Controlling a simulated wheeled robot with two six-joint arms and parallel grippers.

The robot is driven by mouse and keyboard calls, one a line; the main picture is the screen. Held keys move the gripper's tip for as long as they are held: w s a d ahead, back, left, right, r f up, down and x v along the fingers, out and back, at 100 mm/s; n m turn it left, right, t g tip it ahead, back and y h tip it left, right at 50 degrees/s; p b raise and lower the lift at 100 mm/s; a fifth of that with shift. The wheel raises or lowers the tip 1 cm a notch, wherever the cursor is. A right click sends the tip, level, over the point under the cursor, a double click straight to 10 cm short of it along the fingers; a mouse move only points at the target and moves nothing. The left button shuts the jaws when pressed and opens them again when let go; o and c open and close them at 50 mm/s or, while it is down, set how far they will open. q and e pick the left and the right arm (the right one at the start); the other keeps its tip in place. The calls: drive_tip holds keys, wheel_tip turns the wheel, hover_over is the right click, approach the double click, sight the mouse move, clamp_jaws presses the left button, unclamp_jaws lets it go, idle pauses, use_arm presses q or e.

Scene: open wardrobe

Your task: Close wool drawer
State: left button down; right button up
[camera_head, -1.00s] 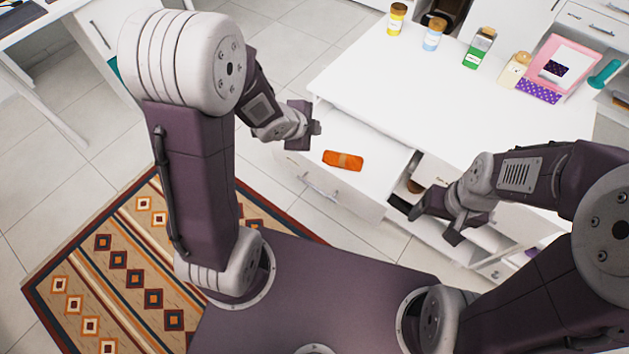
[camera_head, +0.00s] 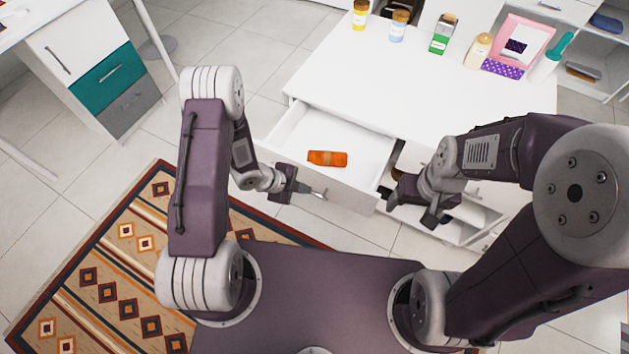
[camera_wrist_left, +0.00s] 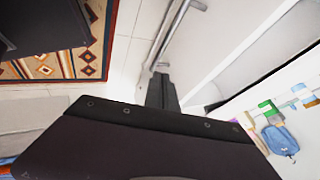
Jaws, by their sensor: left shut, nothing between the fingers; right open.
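My left gripper (camera_head: 319,193) is shut and empty, close to the outer side of the drawer front (camera_head: 343,196). In the left wrist view its fingers (camera_wrist_left: 161,92) point toward a metal bar handle (camera_wrist_left: 177,30) on a white front. I cannot tell whether they touch it. In the head view the gripper hides part of the drawer front and its handle. My right gripper (camera_head: 432,214) is open and empty, right of the drawer, by the lower compartments.
The white dresser top (camera_head: 430,90) bears several bottles, such as a green one (camera_head: 441,42), and a pink framed item (camera_head: 525,38). A patterned rug (camera_head: 120,265) lies at the left. A cabinet with a teal drawer (camera_head: 107,82) stands at the far left.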

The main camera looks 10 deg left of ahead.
sight(323, 182)
use_arm(q)
drive_tip(key=w+d, duration=0.1)
drive_tip(key=w+f, duration=0.1)
drive_tip(key=w+d+f, duration=0.1)
drive_tip(key=shift+w+d+p, duration=0.3)
drive_tip(key=shift+w, duration=0.1)
drive_tip(key=shift+w+d+f, duration=0.1)
drive_tip(key=shift+w, duration=0.3)
use_arm(e)
drive_tip(key=shift+r, duration=0.25)
use_arm(q)
drive_tip(key=shift+w, duration=0.15)
